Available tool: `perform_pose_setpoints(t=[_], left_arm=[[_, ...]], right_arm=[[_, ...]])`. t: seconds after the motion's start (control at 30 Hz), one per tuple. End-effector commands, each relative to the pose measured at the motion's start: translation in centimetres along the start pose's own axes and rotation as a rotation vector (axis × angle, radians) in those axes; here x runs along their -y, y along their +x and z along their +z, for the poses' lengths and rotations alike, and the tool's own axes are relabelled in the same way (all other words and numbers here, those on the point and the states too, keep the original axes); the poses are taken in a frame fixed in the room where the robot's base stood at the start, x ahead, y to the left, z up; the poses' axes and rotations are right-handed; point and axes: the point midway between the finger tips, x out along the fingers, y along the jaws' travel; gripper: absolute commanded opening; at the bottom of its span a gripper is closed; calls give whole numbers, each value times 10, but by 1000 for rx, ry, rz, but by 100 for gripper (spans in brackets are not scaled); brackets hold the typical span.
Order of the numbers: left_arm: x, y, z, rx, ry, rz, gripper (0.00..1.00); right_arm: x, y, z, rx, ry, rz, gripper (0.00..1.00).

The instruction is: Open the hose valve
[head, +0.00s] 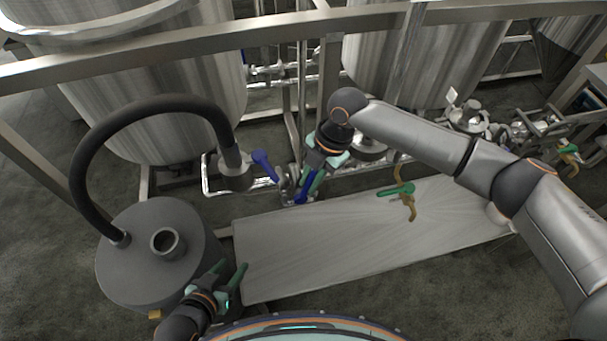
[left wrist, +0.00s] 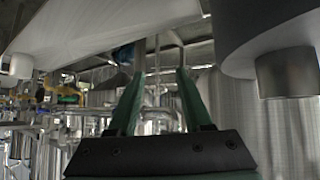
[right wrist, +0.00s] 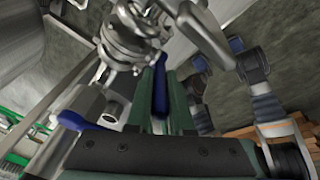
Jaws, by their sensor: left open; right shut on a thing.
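A blue valve handle (head: 303,188) sits on the pipework at the back edge of the metal plate. My right gripper (head: 312,184) is shut on this handle; in the right wrist view the handle (right wrist: 160,92) stands between the two green fingers. A second blue handle (head: 265,165) is to its left, beside the hose end; a blue handle also shows at lower left in the right wrist view (right wrist: 85,122). The black hose (head: 150,103) arcs from a grey drum (head: 135,265) to a grey end piece (head: 234,170). My left gripper (head: 231,271) is open and empty beside the drum.
The metal plate (head: 290,260) lies low in front and is mostly bare. A green-handled fitting (head: 397,190) with ochre parts is at its right half. Large steel tanks (head: 185,90) stand behind a frame rail (head: 130,57). Pipes and fittings (head: 470,118) crowd the back right.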

Motion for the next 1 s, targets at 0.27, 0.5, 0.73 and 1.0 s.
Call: perform_pose_setpoints(t=[0.27,0.5,0.73,1.0], left_arm=[[1,-1,11,20,-6,-4,50],[-2,-1,7,13,-9,2,47],[-13,2,-30,-48,-178,75,21],[-52,-12,-121,-111,-690,365,0]], right_arm=[[4,0,5,-74,-1,47,0],[4,0,5,-71,-2,46,0],[4,0,5,-70,-2,46,0],[4,0,6,-69,-2,46,0]])
